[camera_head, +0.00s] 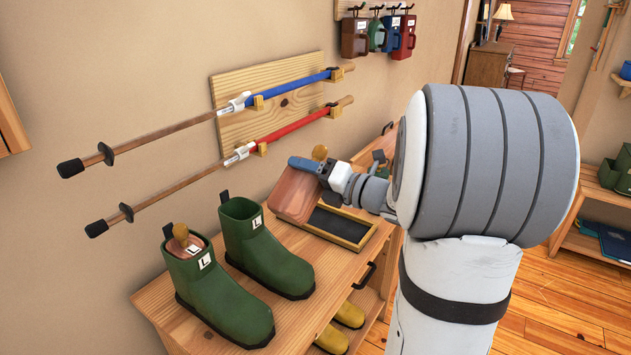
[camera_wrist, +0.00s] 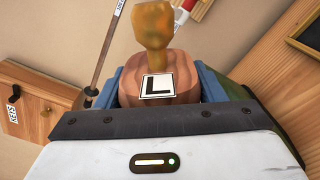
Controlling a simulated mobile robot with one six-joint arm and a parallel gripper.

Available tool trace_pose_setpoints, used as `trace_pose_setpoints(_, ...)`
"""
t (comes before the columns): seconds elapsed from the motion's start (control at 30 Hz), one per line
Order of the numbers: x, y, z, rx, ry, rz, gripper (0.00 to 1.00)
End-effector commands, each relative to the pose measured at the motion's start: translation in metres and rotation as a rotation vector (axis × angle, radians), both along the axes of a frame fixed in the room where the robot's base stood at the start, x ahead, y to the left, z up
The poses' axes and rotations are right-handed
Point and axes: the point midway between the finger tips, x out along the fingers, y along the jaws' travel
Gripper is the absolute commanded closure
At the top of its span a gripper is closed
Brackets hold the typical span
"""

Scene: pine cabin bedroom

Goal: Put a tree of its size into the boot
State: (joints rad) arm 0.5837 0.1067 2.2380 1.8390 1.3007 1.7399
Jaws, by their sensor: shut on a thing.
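My gripper (camera_head: 306,166) is shut on a wooden boot tree (camera_head: 294,194) with a rounded knob, held above the bench to the right of the boots. In the wrist view the held tree (camera_wrist: 133,72) shows an L label between the blue fingers (camera_wrist: 158,92). Two green boots labelled L stand upright on the bench. The nearer left boot (camera_head: 225,298) has a tree with a knob (camera_head: 181,233) in its shaft. The right boot (camera_head: 262,250) has an open top with no tree showing; its inside is dark.
Two poles, blue (camera_head: 300,84) and red (camera_head: 298,123), stick out from a wall rack above the boots. Coloured mugs (camera_head: 390,35) hang behind.

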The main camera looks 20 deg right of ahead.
Motion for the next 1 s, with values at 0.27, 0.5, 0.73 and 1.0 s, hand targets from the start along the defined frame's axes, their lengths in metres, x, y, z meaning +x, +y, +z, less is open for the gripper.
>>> trace_pose_setpoints(0.27, 0.061, 0.061, 0.016, -0.404, -0.276, 0.003, 0.74)
trace_pose_setpoints(0.5, 0.093, 0.113, 0.039, -0.698, -0.469, -0.004, 0.74)
trace_pose_setpoints(0.73, 0.104, 0.136, 0.052, -0.807, -0.538, -0.009, 0.74)
trace_pose_setpoints(1.0, 0.104, 0.138, 0.054, -0.819, -0.543, -0.009, 0.74)
